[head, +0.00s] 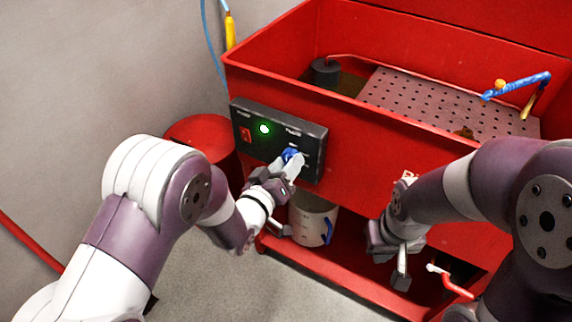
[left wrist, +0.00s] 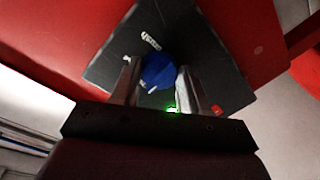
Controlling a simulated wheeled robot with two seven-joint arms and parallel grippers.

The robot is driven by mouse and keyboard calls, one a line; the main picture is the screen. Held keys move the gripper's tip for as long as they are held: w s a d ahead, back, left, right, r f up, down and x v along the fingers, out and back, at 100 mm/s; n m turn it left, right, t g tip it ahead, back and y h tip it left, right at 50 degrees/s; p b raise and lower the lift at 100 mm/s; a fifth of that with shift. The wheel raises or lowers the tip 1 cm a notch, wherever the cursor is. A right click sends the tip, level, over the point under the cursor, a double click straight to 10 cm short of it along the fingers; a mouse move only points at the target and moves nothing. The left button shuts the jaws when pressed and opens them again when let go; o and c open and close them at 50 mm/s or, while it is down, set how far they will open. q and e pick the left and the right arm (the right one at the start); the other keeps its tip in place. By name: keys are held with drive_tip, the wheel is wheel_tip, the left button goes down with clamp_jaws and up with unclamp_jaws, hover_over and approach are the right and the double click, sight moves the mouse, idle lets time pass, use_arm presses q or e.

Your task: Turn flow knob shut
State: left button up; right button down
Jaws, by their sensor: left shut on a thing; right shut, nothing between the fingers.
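The blue flow knob (head: 290,154) sits on the dark control panel (head: 270,136) on the front of the red tank. My left gripper (head: 293,168) is shut on the knob and partly hides it in the head view. In the left wrist view the knob (left wrist: 158,72) lies between the two fingers of my left gripper (left wrist: 153,82), with a small pale pointer mark at its lower edge. A green light (head: 264,128) glows on the panel. My right gripper (head: 401,275) is shut and empty, in front of the tank and away from the panel.
A red switch (head: 245,134) is left of the green light. A white container (head: 313,222) stands on the lower shelf below the panel. A red drum (head: 203,134) is at the left. A red-handled valve (head: 452,283) is near my right gripper.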

use_arm(q)
drive_tip(key=o, duration=1.1)
drive_tip(key=shift+c, duration=0.2)
drive_tip(key=f+p+v, duration=0.1)
drive_tip(key=p+v, duration=0.1)
drive_tip(key=v, duration=1)
drive_tip(key=shift+s+a+r, duration=0.15)
drive_tip(key=shift+s+r, duration=0.2)
drive_tip(key=shift+r, duration=0.15)
